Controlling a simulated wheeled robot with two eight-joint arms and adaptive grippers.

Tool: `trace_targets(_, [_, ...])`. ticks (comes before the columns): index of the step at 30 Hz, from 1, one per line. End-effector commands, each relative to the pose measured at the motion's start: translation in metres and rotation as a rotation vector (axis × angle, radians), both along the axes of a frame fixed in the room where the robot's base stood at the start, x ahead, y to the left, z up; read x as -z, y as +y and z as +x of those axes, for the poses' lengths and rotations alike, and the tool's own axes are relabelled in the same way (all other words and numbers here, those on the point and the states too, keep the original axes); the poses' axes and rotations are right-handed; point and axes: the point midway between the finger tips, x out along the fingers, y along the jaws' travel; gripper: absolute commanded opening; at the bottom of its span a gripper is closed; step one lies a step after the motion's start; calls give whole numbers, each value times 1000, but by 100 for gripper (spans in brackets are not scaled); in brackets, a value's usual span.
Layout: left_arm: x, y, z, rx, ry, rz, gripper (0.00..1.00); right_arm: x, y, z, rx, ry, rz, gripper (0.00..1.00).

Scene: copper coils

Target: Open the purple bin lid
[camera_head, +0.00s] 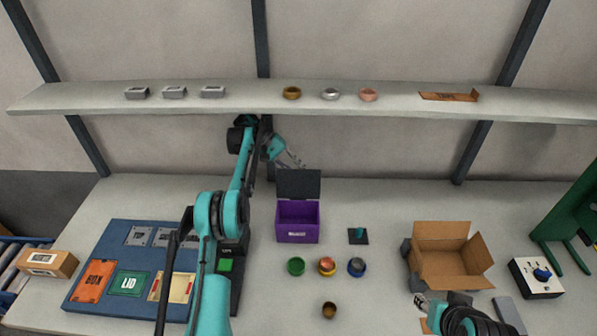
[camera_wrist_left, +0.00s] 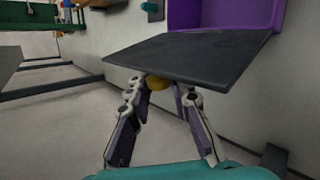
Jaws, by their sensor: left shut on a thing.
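The purple bin (camera_head: 298,232) stands on the table with its dark lid (camera_head: 298,184) raised at the back, roughly upright. The bin's inside is open to view. In the left wrist view the lid (camera_wrist_left: 190,58) spans the picture, with part of the purple bin (camera_wrist_left: 215,14) beyond it. My left gripper (camera_head: 293,161) is behind the lid's upper edge. In the wrist view its fingers (camera_wrist_left: 160,92) close around a yellow knob (camera_wrist_left: 158,83) on the lid. My right gripper (camera_head: 421,301) is low at the right, and its jaw opening is unclear.
An open cardboard box (camera_head: 450,284) is to the right. A blue board (camera_head: 110,232) lies left. The shelf (camera_head: 250,101) runs above the table and holds several small items.

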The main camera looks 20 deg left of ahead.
Motion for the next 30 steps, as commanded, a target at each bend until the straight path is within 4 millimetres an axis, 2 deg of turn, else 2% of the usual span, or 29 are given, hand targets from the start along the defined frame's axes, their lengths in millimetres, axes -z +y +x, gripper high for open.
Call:
trace_targets(9, [1,0,0,0,0,1,0,0,0,0,0,0,0,40])
trace_targets(10, [1,0,0,0,0,1,22,0,0,0,0,0,0,40])
trace_targets(12, [1,0,0,1,1,2,40,0,0,0,0,0,0,40])
trace_targets(13, [1,0,0,0,0,1,42,0,0,0,0,0,0,40])
trace_targets(23, [0,0,0,1,-3,2,42,0,0,0,0,0,0,40])
trace_targets(30, [-4,-1,-7,0,-66,20,42,5,0,0,0,0,0,40])
